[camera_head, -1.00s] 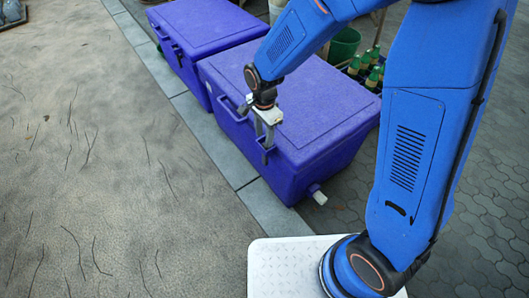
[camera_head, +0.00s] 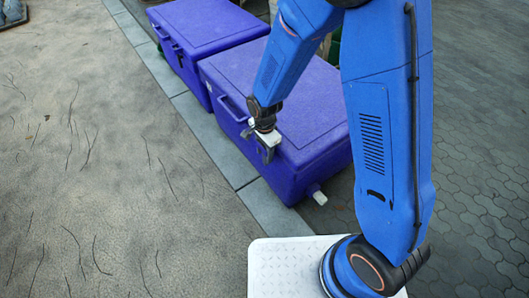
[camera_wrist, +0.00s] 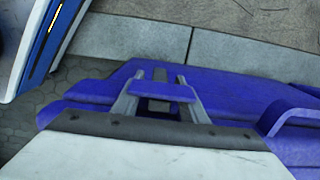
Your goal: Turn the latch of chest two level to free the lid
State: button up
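Two purple-blue chests stand in a row in the head view. The near chest (camera_head: 300,95) is below my arm, and the far chest (camera_head: 205,30) is behind it; both lids look closed. I cannot tell which is chest two. My gripper (camera_head: 257,146) is at the near chest's front face, just below the lid edge. In the wrist view its grey fingers (camera_wrist: 159,76) stand apart. A short purple bar (camera_wrist: 160,92), likely the latch, spans across them. I cannot tell whether they touch it. The gripper hides the latch in the head view.
A carrying handle (camera_head: 232,108) is on the near chest's front, left of my gripper, and a white spout (camera_head: 317,195) is low at its right end. A stone kerb (camera_head: 262,208) runs along the chests. The cracked clay ground (camera_head: 110,170) at left is clear.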

grip_shut()
jog(key=shift+s+t+y, duration=0.25)
jog(key=shift+t+y, duration=0.45)
jog(key=shift+t, duration=0.2)
jog(key=shift+d+t, duration=0.1)
jog(key=shift+t, duration=0.3)
jog(key=shift+w+d+f+t, duration=0.1)
jog(key=shift+d+t, duration=0.15)
jog(key=shift+t, duration=0.05)
jog(key=shift+a+t+y, duration=0.1)
jog(key=shift+t+y, duration=0.2)
jog(key=shift+y, duration=0.3)
